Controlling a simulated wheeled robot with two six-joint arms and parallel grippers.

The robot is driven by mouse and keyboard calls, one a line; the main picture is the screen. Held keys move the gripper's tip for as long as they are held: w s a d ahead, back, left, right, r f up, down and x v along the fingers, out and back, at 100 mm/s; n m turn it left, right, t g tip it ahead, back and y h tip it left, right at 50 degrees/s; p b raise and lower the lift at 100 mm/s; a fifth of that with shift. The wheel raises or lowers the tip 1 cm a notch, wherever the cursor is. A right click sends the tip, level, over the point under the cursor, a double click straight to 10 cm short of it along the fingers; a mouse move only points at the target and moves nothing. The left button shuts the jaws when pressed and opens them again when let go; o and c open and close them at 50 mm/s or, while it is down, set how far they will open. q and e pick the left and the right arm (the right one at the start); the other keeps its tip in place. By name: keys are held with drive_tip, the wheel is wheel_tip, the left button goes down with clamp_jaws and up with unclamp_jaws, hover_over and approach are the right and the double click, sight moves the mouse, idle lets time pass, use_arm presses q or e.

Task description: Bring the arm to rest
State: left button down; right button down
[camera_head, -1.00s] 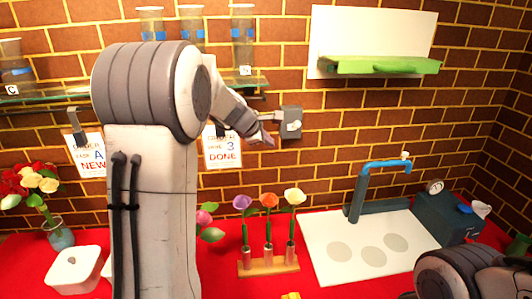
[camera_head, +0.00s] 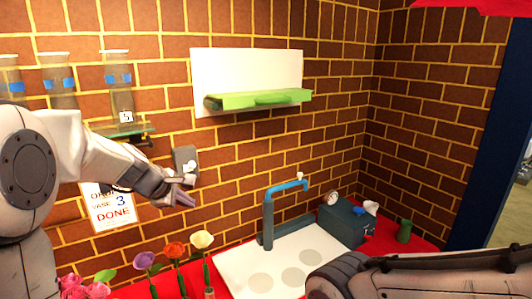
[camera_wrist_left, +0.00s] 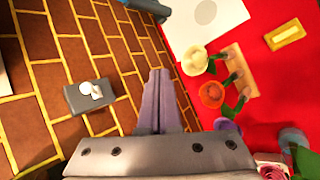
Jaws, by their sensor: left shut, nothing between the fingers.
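My left arm comes in from the left in the head view. My left gripper (camera_head: 184,199) is shut and empty, in front of the brick wall just below a grey wall box with a white knob (camera_head: 185,162). In the left wrist view the two fingers (camera_wrist_left: 158,98) lie together with nothing between them. The grey wall box (camera_wrist_left: 89,96) is to their left there, apart from them. My right arm (camera_head: 420,278) lies across the bottom right of the head view; its gripper is out of view.
White (camera_head: 202,240), orange (camera_head: 174,250) and purple (camera_head: 144,260) flowers stand below my left gripper. A white board (camera_head: 235,268) has a blue tap (camera_head: 268,215) behind it. A green shelf (camera_head: 260,98) and a glass shelf with jars (camera_head: 118,70) are on the wall.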

use_arm(q)
drive_tip(key=s+d+f+m+g+h, duration=0.1)
drive_tip(key=s+d+f+m+g, duration=0.2)
drive_tip(key=s+d+m, duration=0.5)
drive_tip(key=s+d+f+m+g, duration=0.25)
drive_tip(key=s+d+m, duration=0.35)
drive_tip(key=s+d, duration=0.5)
drive_tip(key=s+f+m+g+y, duration=0.2)
drive_tip(key=s+f+m, duration=0.2)
drive_tip(key=s+m, duration=0.7)
drive_tip(key=s, duration=0.5)
drive_tip(key=shift+a+m+g+y, duration=0.3)
drive_tip(key=shift+a+m+g, duration=0.05)
drive_tip(key=shift+a+m, duration=0.05)
drive_tip(key=shift+s, duration=0.1)
